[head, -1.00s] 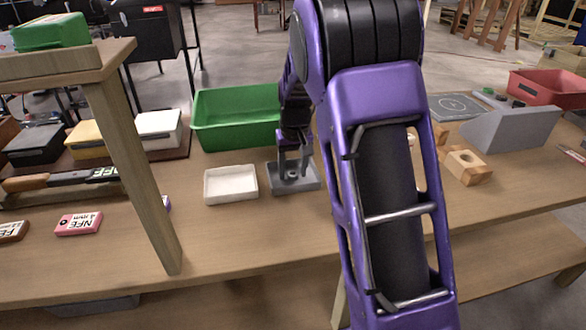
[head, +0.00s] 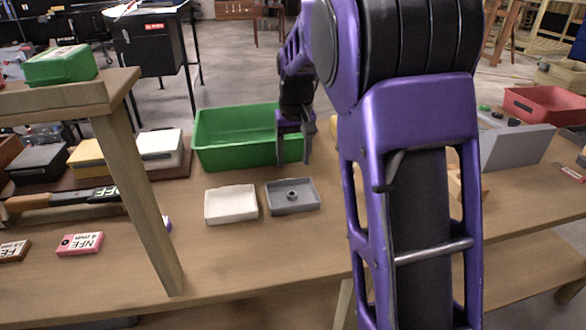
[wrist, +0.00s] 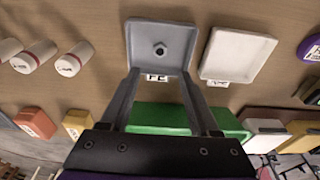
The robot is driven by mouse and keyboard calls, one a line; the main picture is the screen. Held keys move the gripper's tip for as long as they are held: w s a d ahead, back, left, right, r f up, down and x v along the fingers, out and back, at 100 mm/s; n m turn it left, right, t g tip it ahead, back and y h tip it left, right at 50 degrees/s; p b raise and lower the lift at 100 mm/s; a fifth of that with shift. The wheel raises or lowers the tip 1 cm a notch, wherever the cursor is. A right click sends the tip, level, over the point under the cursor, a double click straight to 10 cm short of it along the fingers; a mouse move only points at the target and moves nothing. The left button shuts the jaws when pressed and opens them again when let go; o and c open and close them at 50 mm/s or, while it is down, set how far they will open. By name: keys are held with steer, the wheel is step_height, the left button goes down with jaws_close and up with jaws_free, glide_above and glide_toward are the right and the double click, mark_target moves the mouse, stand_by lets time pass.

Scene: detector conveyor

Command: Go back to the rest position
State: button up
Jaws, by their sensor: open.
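My gripper (head: 293,160) is open and empty in the head view. It hangs in the air above the table, in front of the green bin and higher than the grey tray. In the wrist view its two fingers (wrist: 155,85) are spread apart with nothing between them. The grey square tray (head: 292,208) with a small raised peg in its middle sits on the table; the wrist view shows it (wrist: 160,48) beyond the fingertips. My arm hides part of the table's right half in the head view.
A white tray (head: 231,216) stands left of the grey tray. A green bin (head: 215,142) is behind them. A wooden shelf post (head: 135,200) rises at the left. A grey sloped box (head: 515,147) and red bin (head: 548,106) are at the right.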

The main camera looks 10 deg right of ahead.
steer(key=shift+s+r, duration=0.1)
steer(key=shift+r, duration=0.45)
